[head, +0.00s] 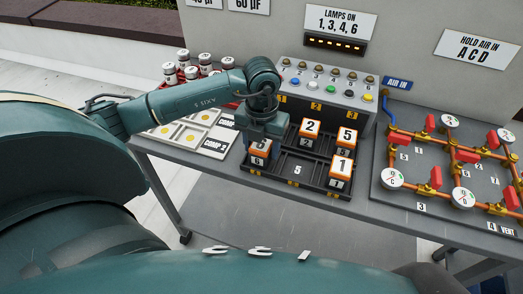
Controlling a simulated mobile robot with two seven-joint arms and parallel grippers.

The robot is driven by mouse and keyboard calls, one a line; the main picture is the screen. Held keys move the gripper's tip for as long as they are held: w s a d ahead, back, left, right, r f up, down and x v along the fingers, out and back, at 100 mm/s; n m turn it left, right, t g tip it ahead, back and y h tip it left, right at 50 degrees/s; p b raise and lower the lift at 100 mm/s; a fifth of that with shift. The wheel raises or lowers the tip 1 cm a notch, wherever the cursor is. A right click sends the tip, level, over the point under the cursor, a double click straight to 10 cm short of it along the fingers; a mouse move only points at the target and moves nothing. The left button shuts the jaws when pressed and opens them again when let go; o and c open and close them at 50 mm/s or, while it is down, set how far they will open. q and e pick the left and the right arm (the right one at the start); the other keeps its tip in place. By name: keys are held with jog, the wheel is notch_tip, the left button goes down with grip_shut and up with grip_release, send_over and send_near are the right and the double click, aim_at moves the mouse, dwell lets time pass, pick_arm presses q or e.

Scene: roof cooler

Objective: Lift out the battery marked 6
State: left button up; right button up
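A black battery tray (297,184) stands at the table's front edge. It holds orange-topped batteries with white number faces: a battery marked 2 (310,128) and a battery marked 5 (348,135) at the back, and a battery marked 1 (342,166) at front right. The front middle slot, numbered 5, is empty. My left gripper (261,139) points down over the front left battery (257,151), whose number is small and partly hidden; a 6 seems to show low on it. The fingertips are hidden, so their grip is unclear. My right gripper is out of view.
Behind the tray is a grey switch box (328,88) with coloured buttons. Pipes with red valves and gauges (450,165) stand at right. A white compartment board (195,132) and capacitor cans (205,63) lie at left, partly behind my arm.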

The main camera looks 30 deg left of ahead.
pick_arm(q)
jog(key=c, duration=0.9)
jog(key=shift+r, duration=0.2)
